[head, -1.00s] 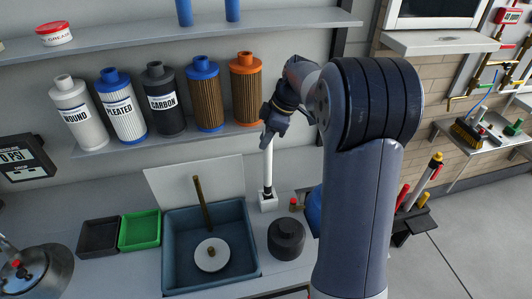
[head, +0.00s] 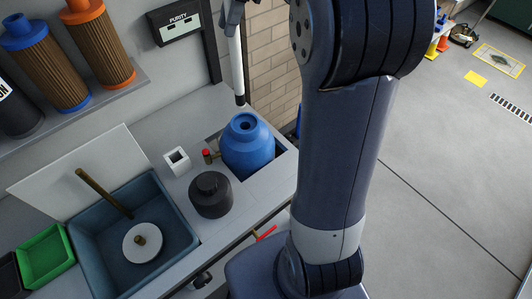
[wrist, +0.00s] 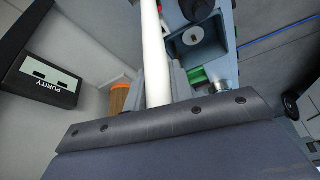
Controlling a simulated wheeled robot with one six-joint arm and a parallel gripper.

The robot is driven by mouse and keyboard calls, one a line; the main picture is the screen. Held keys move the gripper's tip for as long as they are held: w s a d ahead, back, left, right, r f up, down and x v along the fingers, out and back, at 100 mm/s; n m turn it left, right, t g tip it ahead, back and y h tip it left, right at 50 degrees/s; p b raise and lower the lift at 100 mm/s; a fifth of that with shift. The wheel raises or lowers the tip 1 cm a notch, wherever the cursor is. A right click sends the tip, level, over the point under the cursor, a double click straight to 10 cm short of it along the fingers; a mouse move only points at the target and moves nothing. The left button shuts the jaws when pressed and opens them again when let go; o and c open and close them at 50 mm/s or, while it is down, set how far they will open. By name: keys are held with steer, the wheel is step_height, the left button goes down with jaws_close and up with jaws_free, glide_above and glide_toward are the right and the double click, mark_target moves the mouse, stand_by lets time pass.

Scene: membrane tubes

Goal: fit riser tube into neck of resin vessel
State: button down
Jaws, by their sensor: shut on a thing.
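The riser tube (head: 236,65) is white with a dark lower end. It hangs about upright in the head view, with its tip just above the neck of the blue resin vessel (head: 249,155). The tip looks apart from the neck opening, though the depth gap is hard to judge. My gripper (head: 232,12) is shut on the tube's upper part and is partly cut off by the top edge. In the wrist view the white tube (wrist: 153,50) runs up from between the jaws of my gripper (wrist: 160,85). The vessel's lower part sits in a counter cutout.
A red-topped brass fitting (head: 208,155) is beside the vessel. A dark lidded pot (head: 210,195) and a blue-grey basin (head: 110,275) stand nearer. A brick wall and the purity display (head: 178,22) are behind.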

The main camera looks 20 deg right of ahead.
glide_toward(239, 125)
steer(key=a+x, duration=0.1)
steer(key=x, duration=0.4)
steer(key=shift+d+f, duration=0.1)
steer(key=shift+f+b, duration=0.35)
steer(key=shift+f, duration=0.25)
steer(key=c, duration=1.2)
jaws_free()
steer(key=shift+c, duration=0.2)
